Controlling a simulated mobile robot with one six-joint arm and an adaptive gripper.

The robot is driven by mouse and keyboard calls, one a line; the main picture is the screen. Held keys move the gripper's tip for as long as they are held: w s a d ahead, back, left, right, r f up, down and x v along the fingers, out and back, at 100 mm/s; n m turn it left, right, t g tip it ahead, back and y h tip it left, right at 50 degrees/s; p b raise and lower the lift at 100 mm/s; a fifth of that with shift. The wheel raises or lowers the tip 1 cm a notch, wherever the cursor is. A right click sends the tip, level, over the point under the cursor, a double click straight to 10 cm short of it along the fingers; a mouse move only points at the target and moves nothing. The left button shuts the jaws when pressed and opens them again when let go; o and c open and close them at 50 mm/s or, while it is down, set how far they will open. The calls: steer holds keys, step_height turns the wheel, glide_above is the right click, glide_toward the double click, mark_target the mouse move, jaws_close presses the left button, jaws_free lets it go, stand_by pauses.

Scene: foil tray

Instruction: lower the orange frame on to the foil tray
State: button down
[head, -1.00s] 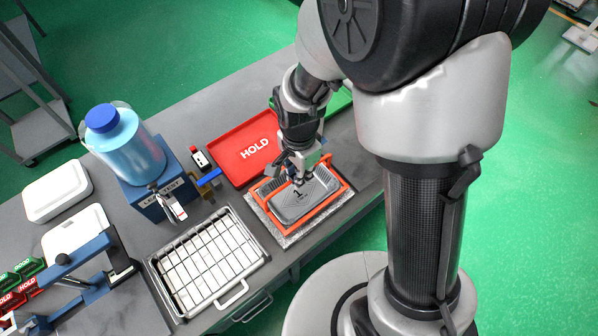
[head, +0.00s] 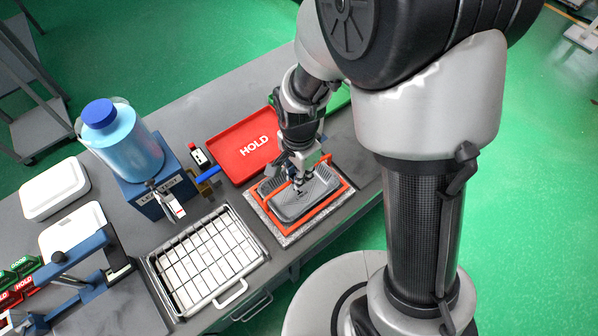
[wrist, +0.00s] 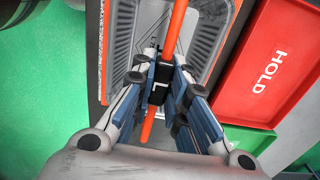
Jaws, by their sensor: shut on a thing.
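The dark grey foil tray (head: 318,190) lies on a speckled slab (head: 288,240). The orange frame (head: 318,211) surrounds the tray in the head view, low and close to the slab; I cannot tell whether it touches the tray rim all round. My gripper (head: 299,185) is above the tray's middle. In the wrist view, my gripper (wrist: 157,88) is shut on a black grip at the orange bar (wrist: 176,25) of the frame, which crosses over the tray (wrist: 125,42). My fingers hide part of the bar and tray.
A red HOLD tray (head: 225,141) lies just behind the foil tray. A wire rack in a pan (head: 160,278) stands to the left. A blue leak-test unit with a blue-capped vessel (head: 130,150) stands further left. The bench's front edge is close to the slab.

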steer(key=shift+f+b, duration=0.55)
steer(key=shift+f, duration=0.15)
steer(key=c, duration=1.5)
jaws_free()
step_height(320, 180, up, 11)
steer(key=shift+r, duration=0.5)
